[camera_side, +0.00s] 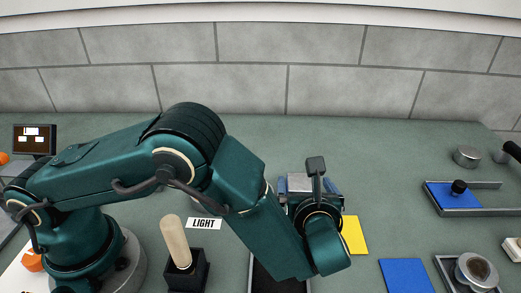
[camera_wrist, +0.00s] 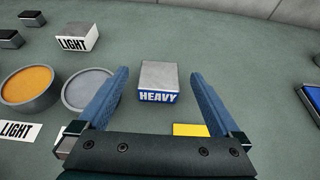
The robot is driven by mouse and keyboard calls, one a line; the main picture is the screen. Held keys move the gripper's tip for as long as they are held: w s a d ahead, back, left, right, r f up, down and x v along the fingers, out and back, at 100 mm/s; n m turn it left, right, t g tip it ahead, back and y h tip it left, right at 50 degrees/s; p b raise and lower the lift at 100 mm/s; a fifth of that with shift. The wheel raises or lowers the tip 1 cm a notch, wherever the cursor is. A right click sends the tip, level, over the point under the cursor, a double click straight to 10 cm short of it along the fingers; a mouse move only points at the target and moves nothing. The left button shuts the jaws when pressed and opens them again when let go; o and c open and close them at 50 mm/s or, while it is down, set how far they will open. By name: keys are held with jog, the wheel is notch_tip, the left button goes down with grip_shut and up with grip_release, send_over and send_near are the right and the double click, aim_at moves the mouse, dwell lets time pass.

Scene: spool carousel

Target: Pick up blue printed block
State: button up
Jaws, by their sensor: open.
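The blue printed block (camera_wrist: 158,97) has a grey top and a blue front face reading HEAVY. It stands upright on the green-grey bench, in the middle of the wrist view. My gripper (camera_wrist: 158,74) is open, with one blue finger to the left of the block and one to its right in the picture. Clear gaps show on both sides, and the block is not held. The wrist view does not show how high the fingertips are above the bench. In the side view my arm and gripper hide much of this area, with a grey block top (camera_side: 299,182) showing between the fingers.
A white block reading LIGHT (camera_wrist: 77,37), an orange-filled dish (camera_wrist: 27,85) and a grey dish (camera_wrist: 90,88) lie to the left. A yellow square (camera_side: 354,235) and a blue square (camera_side: 405,275) lie on the bench. A wooden handle (camera_side: 176,240) stands in a black holder.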

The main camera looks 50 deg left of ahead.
aim_at(302, 187)
notch_tip(302, 187, down, 2)
jog(key=shift+f, duration=0.2)
jog(key=shift+x, duration=2.6)
grip_shut()
jog(key=shift+r, duration=0.1)
